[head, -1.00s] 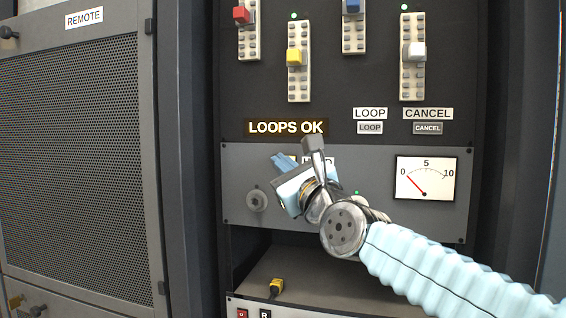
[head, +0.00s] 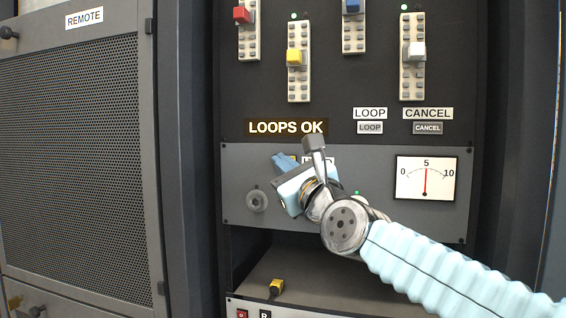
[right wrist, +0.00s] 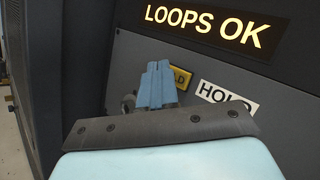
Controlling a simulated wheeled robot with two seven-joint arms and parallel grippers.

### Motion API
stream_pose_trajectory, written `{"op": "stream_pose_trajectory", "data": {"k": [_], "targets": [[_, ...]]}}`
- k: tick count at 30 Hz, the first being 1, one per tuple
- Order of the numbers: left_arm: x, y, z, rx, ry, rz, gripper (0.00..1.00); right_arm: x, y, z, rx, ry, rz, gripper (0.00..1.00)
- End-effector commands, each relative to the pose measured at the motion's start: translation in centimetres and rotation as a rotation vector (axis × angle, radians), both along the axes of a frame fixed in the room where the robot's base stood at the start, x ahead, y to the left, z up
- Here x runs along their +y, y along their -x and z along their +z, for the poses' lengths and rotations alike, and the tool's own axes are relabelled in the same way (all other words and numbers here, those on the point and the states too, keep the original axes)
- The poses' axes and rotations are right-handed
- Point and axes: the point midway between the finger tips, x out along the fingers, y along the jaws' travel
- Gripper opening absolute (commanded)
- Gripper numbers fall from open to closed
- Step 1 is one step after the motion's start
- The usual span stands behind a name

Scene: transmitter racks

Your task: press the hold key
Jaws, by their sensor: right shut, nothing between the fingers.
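The hold key is a small yellow key (right wrist: 181,79) in the right wrist view, with the letters "LD" showing and its left part hidden by my fingers. A white HOLD label (right wrist: 228,97) is to its right; in the head view my wrist hides most of it. My right gripper (head: 284,162) is shut and empty, with its blue fingertips at the grey panel. In the right wrist view the fingertips (right wrist: 156,78) overlap the key; I cannot tell whether they touch it. My left gripper is not in view.
A lit LOOPS OK sign (head: 286,127) is above the panel. A meter (head: 426,178) at right reads about 5. A round grey knob (head: 257,200) is left of my gripper. The LOOP key (head: 370,128) and CANCEL key (head: 428,128) are above right.

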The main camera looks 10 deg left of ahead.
Motion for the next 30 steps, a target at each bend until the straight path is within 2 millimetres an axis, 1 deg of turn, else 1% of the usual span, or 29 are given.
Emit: {"op": "stream_pose_trajectory", "data": {"k": [3,11,14,24,27,30], "targets": [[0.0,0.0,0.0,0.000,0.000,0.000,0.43,0.0,0.4,-0.1,0.001,0.001,0.000,0.00],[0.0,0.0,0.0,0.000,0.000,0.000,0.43,0.0,0.6,0.0,0.000,0.000,0.000,0.00],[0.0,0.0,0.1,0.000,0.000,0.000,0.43,0.1,1.3,0.2,-0.001,-0.002,0.002,0.00],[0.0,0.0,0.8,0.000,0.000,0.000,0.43,0.2,5.2,0.2,0.000,-0.001,0.002,0.00],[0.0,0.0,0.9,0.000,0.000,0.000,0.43,0.2,6.1,0.1,0.000,0.000,0.002,0.00],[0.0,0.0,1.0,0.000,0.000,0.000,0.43,0.2,6.4,0.0,0.000,0.000,0.000,0.00]]}}
